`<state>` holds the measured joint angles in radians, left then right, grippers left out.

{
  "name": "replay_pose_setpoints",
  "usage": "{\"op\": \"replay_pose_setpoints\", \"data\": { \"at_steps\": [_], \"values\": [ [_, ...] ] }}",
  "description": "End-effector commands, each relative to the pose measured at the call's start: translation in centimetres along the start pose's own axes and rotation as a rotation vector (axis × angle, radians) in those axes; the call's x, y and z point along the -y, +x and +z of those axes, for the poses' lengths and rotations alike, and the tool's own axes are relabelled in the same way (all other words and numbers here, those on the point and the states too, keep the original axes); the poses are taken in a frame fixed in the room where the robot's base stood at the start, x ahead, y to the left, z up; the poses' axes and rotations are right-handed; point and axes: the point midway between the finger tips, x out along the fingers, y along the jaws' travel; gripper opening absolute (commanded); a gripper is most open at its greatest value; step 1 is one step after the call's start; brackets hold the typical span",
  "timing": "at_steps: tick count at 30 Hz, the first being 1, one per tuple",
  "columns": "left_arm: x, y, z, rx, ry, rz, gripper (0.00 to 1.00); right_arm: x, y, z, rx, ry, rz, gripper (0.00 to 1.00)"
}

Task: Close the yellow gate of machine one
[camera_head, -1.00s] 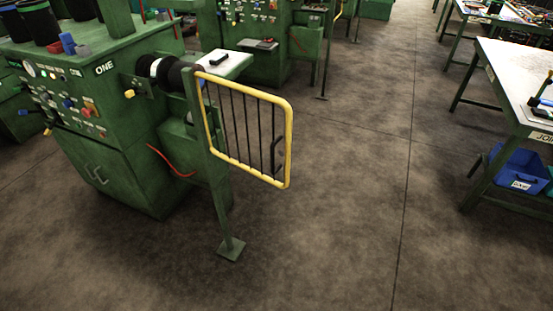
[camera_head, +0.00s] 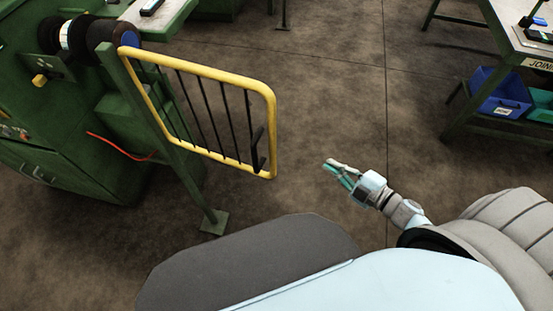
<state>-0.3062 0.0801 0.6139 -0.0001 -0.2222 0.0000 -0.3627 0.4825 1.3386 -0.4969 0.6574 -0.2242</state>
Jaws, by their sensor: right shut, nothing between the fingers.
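The yellow gate (camera_head: 272,118) is a yellow tube frame with black bars. It hangs on a green post (camera_head: 172,150) and stands swung out from machine one (camera_head: 75,120), over the floor. A black handle (camera_head: 257,150) sits near the gate's free edge. My right gripper (camera_head: 334,166) is to the right of the gate's free edge, apart from it, and is shut and empty. My left gripper is not in view.
The post's foot plate (camera_head: 214,222) is on the floor. A work table (camera_head: 520,45) with a blue bin (camera_head: 500,92) under it stands at the upper right. The floor (camera_head: 335,90) between gate and table is clear.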

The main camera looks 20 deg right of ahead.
Motion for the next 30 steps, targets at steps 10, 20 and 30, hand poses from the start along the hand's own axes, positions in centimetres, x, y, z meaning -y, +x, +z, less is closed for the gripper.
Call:
{"op": "replay_pose_setpoints", "data": {
  "at_steps": [10,20,30],
  "values": [
    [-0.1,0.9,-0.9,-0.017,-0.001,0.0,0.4,-3.5,-2.8,-16.8,-0.765,-0.563,-0.038,0.0],
    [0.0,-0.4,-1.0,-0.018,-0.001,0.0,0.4,-2.4,2.2,-21.1,-0.759,-0.555,-0.033,0.0],
    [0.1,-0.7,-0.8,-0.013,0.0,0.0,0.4,-3.2,5.2,-19.9,-0.758,-0.555,-0.04,0.0]
  ]
}}
